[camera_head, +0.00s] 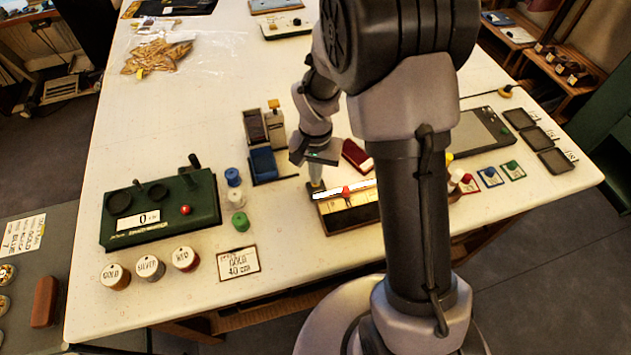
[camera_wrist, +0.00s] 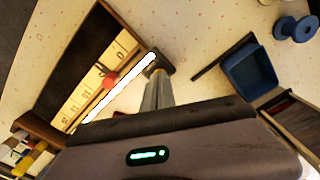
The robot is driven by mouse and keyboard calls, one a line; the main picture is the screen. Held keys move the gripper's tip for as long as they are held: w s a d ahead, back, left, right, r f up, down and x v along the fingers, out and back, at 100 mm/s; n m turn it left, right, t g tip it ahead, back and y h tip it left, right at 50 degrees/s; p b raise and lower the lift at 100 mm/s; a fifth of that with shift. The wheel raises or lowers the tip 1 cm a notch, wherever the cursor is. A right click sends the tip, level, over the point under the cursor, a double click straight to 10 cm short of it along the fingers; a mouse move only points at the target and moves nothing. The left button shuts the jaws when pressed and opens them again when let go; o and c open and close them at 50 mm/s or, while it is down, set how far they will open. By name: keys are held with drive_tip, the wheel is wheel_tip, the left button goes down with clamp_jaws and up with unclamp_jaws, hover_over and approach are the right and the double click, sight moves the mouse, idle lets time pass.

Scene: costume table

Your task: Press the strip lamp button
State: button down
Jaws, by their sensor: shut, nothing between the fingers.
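The strip lamp (camera_head: 345,189) glows white along the back edge of a shallow wooden box with pale marked compartments (camera_head: 350,216). In the wrist view the lit strip (camera_wrist: 118,88) runs diagonally, with a red ball (camera_wrist: 110,80) beside it. A small dark block (camera_wrist: 163,64) sits at the strip's end near my fingers; I cannot tell whether it is the button. My gripper (camera_head: 315,187) is shut and empty, pointing down at the left end of the lamp. Its fingertips also show in the wrist view (camera_wrist: 158,75), close to the dark block; contact is unclear.
A green machine (camera_head: 160,210) and a card (camera_head: 239,263) lie further left and in front. A dark red object (camera_head: 357,156) lies behind the lamp.

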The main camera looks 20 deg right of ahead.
drive_tip(key=shift+f, duration=0.3)
drive_tip(key=shift+r, duration=0.15)
drive_tip(key=shift+r+p, duration=2.4)
drive_tip(key=shift+r, duration=1)
drive_tip(key=shift+f, duration=0.1)
drive_tip(key=s+a+r+t+b, duration=0.1)
drive_tip(key=s+r+t+b, duration=0.1)
drive_tip(key=s+r+b, duration=0.4)
drive_tip(key=s+a+r+t+y+b, duration=0.1)
drive_tip(key=s+r+t+b, duration=0.1)
drive_tip(key=s, duration=0.4)
drive_tip(key=s+a+r+n+t+y+b, duration=0.1)
drive_tip(key=s+a+r+b, duration=0.1)
drive_tip(key=s+b, duration=0.3)
drive_tip(key=shift+s+n+t, duration=0.3)
drive_tip(key=shift+s+t, duration=0.1)
drive_tip(key=shift+s, duration=0.6)
